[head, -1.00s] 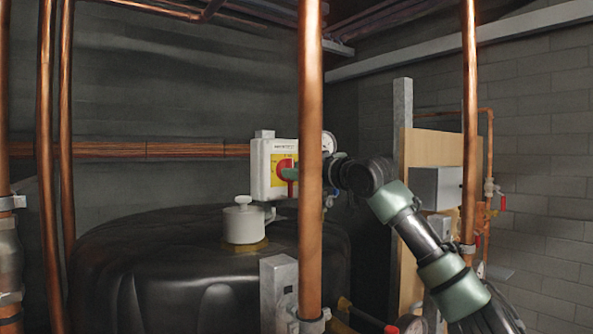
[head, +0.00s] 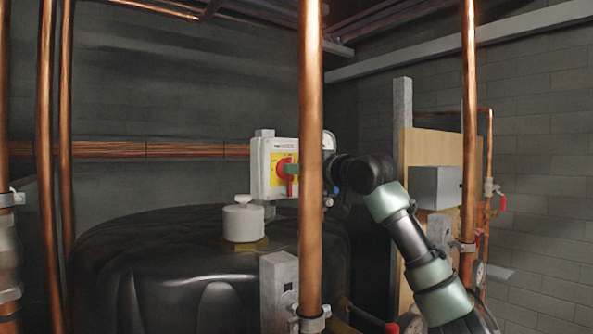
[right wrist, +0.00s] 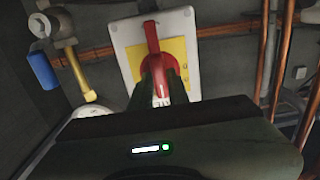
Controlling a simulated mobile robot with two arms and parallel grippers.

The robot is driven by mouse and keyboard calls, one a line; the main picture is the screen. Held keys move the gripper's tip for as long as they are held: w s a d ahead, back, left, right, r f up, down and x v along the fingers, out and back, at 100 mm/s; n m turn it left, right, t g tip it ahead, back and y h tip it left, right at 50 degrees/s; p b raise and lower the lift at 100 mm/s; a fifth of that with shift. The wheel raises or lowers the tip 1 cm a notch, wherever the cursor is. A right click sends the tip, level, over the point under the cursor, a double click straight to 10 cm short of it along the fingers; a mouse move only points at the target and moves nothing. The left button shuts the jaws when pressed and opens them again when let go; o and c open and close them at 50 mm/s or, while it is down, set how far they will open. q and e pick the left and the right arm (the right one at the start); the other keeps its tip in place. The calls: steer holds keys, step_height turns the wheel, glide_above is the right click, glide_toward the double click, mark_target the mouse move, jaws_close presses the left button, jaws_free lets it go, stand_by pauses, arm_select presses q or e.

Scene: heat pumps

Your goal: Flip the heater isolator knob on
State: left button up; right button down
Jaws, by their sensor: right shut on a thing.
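The heater isolator is a light grey box (head: 258,180) with a yellow plate and a red knob (head: 289,187), above the black tank in the head view. In the right wrist view the box (right wrist: 124,38) faces me, with the red knob (right wrist: 152,40) upright across its yellow plate. My right gripper (head: 291,170) reaches the knob from the right, partly hidden behind a copper pipe. Its fingers (right wrist: 160,88) are shut on the knob's handle. My left gripper is not in view.
A vertical copper pipe (head: 310,120) stands in front of my right wrist. A black tank (head: 170,260) with a white cap (head: 243,220) fills the lower left. Another copper pipe (head: 468,130) and a wooden board (head: 432,150) stand to the right.

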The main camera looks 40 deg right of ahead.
steer(key=c, duration=1.4)
jaws_free()
steer(key=shift+o, duration=0.2)
steer(key=shift+w, duration=0.1)
steer(key=s+b, duration=0.4)
steer(key=s, duration=0.3)
steer(key=shift+s+a, duration=0.4)
